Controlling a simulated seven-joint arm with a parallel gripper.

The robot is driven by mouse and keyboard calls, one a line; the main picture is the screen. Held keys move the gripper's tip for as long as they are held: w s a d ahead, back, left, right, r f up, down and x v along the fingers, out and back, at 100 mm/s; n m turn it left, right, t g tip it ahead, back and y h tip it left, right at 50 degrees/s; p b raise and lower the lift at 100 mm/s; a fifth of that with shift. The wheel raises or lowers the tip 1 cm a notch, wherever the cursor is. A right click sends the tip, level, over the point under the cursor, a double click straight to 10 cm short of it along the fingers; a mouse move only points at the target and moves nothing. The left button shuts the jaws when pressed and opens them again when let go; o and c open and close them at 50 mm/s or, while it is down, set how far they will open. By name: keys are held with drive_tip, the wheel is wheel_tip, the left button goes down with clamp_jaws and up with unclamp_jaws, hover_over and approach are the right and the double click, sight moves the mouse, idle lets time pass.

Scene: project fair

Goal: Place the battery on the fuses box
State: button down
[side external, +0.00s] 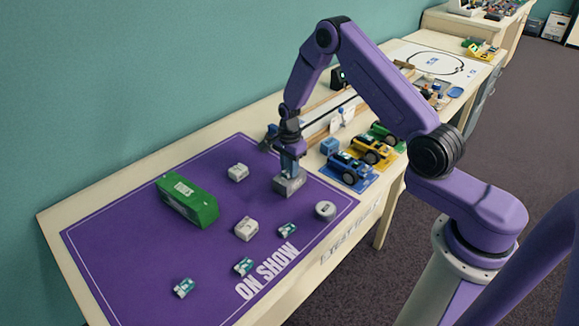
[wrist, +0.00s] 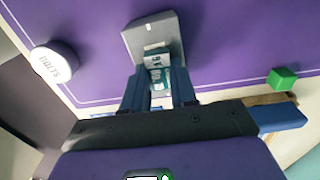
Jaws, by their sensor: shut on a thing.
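My gripper (wrist: 158,88) is shut on a small teal-and-white battery (wrist: 158,70), held between its two blue fingers. In the side external view my gripper (side external: 289,163) points down over a grey box (side external: 289,187) on the purple mat. The grey box also shows in the wrist view (wrist: 147,35), just beyond the battery. I cannot read its label, so I cannot confirm it is the fuses box. Whether the battery touches the box is unclear. The battery is hidden by the fingers in the side view.
A white round bolts tin (side external: 325,209) and a large green box (side external: 188,200) stand on the purple mat (side external: 130,240). Toy cars (side external: 350,168) stand right of the mat.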

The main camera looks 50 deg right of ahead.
drive_tip(key=shift+f, duration=0.1)
drive_tip(key=c, duration=0.9)
unclamp_jaws()
wheel_tip(320, 180, up, 12)
drive_tip(key=s+a+r+n, duration=0.5)
drive_tip(key=a+r+n, duration=0.1)
drive_tip(key=a+n, duration=0.15)
drive_tip(key=s+a+r+n, duration=0.3)
drive_tip(key=s+a+n, duration=0.1)
drive_tip(key=s+n, duration=0.4)
drive_tip(key=s+a+r+n, duration=0.3)
drive_tip(key=s+n, duration=0.3)
drive_tip(key=s, duration=0.5)
drive_tip(key=s+d+n, duration=0.1)
drive_tip(key=s+n, duration=0.2)
drive_tip(key=s, duration=0.1)
drive_tip(key=s+d+n, duration=0.1)
drive_tip(key=s+n, duration=0.2)
drive_tip(key=s, duration=0.1)
drive_tip(key=s+d+n, duration=0.1)
drive_tip(key=s+n, duration=0.2)
drive_tip(key=s, duration=0.1)
drive_tip(key=shift+s+d+r, duration=0.15)
drive_tip(key=shift+s+r, duration=0.2)
